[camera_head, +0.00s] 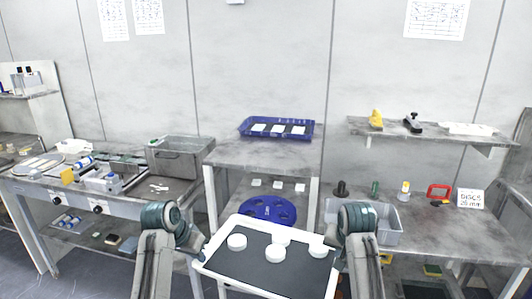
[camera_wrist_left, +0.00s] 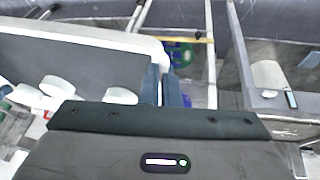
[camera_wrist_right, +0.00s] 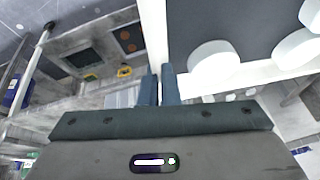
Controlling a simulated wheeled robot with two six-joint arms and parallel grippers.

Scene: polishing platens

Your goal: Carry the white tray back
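The white tray (camera_head: 307,273) has a raised rim and a dark inner surface. It is held in front of me at the bottom centre of the head view, and several white discs (camera_head: 275,253) lie on it. My left gripper (camera_head: 201,251) is at its left rim; in the left wrist view its fingers (camera_wrist_left: 168,88) are closed about the tray's rim. My right gripper (camera_head: 338,256) is at its right rim; in the right wrist view its fingers (camera_wrist_right: 160,86) close on the white rim (camera_wrist_right: 154,35). The fingertips are partly hidden in the head view.
A grey table (camera_head: 262,157) with a blue tray (camera_head: 245,131) of white pieces stands beyond. A blue round plate (camera_head: 267,209) is on its lower shelf. A bench with a grey bin (camera_head: 180,157) is left. A right-hand bench (camera_head: 425,230) holds a grey container (camera_head: 390,237) and small items.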

